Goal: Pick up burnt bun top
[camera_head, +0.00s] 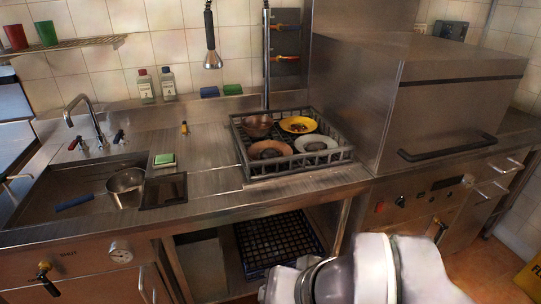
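I cannot clearly make out a burnt bun top. A dish rack (301,169) on the steel counter holds a yellow plate (288,123) with small dark brown bits on it, too small to identify. Beside it in the rack are a brown bowl (258,125), a brownish plate (269,149) and a pale grey plate (316,144). White and dark links of my arm show at the bottom, in front of the counter. My gripper is not in view.
A sink (88,181) with a pan (126,187) lies left. A boxy steel dishwasher (440,110) stands close on the right of the rack. A sprayer (211,54) hangs above the counter. Counter left of the rack is mostly clear. A lower shelf holds a dark rack (277,243).

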